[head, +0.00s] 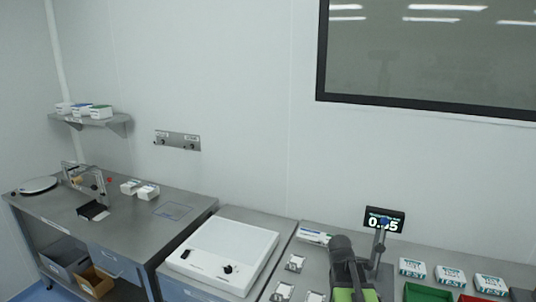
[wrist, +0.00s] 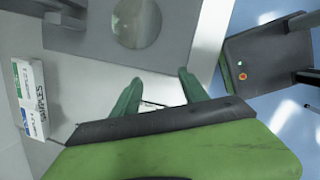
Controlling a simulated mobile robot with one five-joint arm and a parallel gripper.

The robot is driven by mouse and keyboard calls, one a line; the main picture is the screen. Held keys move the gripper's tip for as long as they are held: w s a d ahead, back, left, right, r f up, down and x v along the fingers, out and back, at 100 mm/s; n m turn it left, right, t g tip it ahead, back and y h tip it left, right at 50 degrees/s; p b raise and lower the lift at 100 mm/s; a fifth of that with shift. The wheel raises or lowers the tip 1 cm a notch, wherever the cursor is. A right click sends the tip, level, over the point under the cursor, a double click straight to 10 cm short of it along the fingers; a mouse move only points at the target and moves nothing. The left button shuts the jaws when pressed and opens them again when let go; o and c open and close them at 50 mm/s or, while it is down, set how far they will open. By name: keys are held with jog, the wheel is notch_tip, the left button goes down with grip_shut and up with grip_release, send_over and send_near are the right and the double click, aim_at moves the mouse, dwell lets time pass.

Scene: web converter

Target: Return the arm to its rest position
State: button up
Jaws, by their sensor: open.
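My gripper (wrist: 160,80) shows in the wrist view with its two green fingers spread apart. Nothing is held between them. A pale surface with a small dark-edged patch shows beyond the fingers, and I cannot tell how far below it is. In the head view, my dark and green arm stands at the bottom, right of centre, over the right-hand bench. The gripper's fingertips cannot be made out there.
A white flat-topped unit (head: 222,252) stands left of my arm. A display on a post (head: 384,219) stands close to the arm. Labelled boxes (head: 450,275) and a green tray (head: 425,293) lie to the right. White boxes (wrist: 31,98) show left of the fingers.

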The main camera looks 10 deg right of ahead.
jog(key=a+m, duration=0.1)
jog(key=a, duration=0.3)
jog(key=a+f+m+y, duration=0.1)
jog(key=a, duration=0.4)
jog(key=a+f+b, duration=0.1)
jog(key=a, duration=0.4)
jog(key=shift+s+a+m, duration=0.2)
jog(key=shift+a+m, duration=0.05)
jog(key=shift+m, duration=0.15)
jog(key=s+a+m+y, duration=0.2)
jog(key=s+a+m, duration=0.2)
jog(key=m, duration=0.9)
jog(key=a, duration=0.3)
jog(key=shift+a+f+g, duration=0.2)
jog(key=shift+g, duration=0.1)
jog(key=shift+w+d, duration=0.1)
